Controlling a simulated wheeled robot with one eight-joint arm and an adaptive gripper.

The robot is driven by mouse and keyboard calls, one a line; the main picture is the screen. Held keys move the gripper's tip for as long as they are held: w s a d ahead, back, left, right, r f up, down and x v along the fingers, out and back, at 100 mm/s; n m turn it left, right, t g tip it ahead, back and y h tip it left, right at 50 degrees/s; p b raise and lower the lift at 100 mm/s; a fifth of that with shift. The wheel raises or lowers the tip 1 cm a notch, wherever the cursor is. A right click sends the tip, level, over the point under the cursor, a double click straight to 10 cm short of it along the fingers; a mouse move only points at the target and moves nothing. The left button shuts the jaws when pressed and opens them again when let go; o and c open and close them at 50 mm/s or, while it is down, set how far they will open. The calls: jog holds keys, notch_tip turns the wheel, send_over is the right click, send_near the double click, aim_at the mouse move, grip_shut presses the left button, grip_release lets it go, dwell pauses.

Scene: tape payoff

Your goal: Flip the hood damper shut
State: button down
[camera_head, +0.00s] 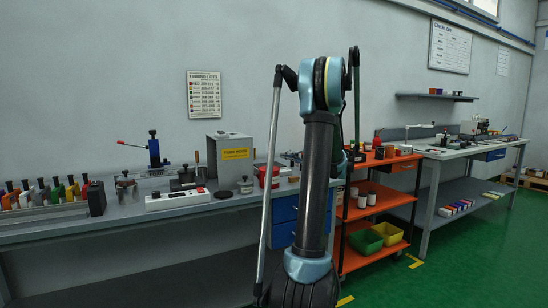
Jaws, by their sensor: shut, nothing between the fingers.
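A grey box-shaped hood (214,172) with a yellow label (236,154) stands on the long grey bench, left of my arm. The label's print is too small to read surely. A small upright brown-topped handle (197,158) shows at the hood's left edge. I cannot tell whether it is the damper, or how the damper is set. My arm stands upright in the middle of the view, in front of the bench's right end. My gripper cannot be made out; the arm may hide it.
A blue post with a red-tipped lever (154,150) stands left of the hood. A white box (178,199) with a red button lies in front. Colored holders line the bench's left. An orange cart (380,222) and a second bench (455,152) stand right. Green floor is clear at lower right.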

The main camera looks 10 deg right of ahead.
jog(key=x, duration=1.3)
jog(key=shift+w+a, duration=0.1)
jog(key=shift+a, duration=0.1)
jog(key=shift+w+r+m+g+h, duration=0.1)
jog(key=shift+w+m+g+h, duration=0.05)
jog(key=shift+m+g+h, duration=0.15)
